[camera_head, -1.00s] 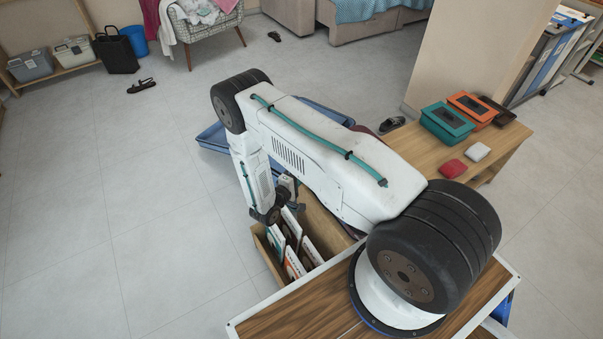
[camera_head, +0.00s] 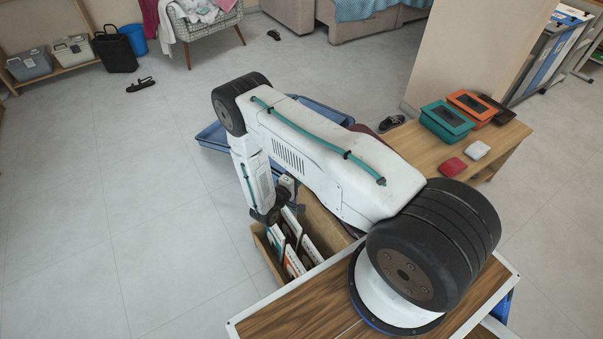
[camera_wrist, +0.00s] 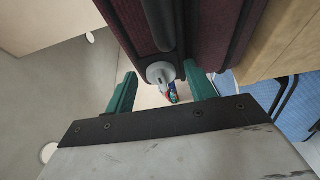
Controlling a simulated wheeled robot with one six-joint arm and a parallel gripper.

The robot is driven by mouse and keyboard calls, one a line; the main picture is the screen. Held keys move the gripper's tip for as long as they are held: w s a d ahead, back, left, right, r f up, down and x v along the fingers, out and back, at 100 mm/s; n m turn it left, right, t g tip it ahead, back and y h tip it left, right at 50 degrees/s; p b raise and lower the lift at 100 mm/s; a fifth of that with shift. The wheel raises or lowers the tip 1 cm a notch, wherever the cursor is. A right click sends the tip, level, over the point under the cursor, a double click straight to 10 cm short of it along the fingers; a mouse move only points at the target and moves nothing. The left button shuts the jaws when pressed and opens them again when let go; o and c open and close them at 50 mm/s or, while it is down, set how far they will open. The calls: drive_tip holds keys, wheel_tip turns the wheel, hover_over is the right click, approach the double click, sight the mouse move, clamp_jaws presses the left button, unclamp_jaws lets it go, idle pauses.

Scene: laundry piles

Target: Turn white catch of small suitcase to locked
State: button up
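The small suitcase (camera_wrist: 205,30) is dark maroon with black trim and fills the top middle of the wrist view. Its round white catch (camera_wrist: 160,73) sits at the suitcase's near lower end. My gripper (camera_wrist: 162,90) is open, with one teal finger to the left of the catch and one to the right. The fingers appear apart from the catch, and nothing is held between them. In the head view, only a bit of maroon (camera_head: 368,130) shows behind my arm; the catch and fingertips cannot be made out there.
A wooden box with upright picture-covered items (camera_head: 290,262) stands just below my wrist. A blue tray-like thing (camera_head: 212,138) lies behind my arm. A wooden table (camera_head: 510,136) at right carries teal and orange boxes. The floor at left is mostly clear.

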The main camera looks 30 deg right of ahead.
drive_tip(key=v, duration=0.8)
drive_tip(key=shift+n, duration=0.3)
idle(0.3)
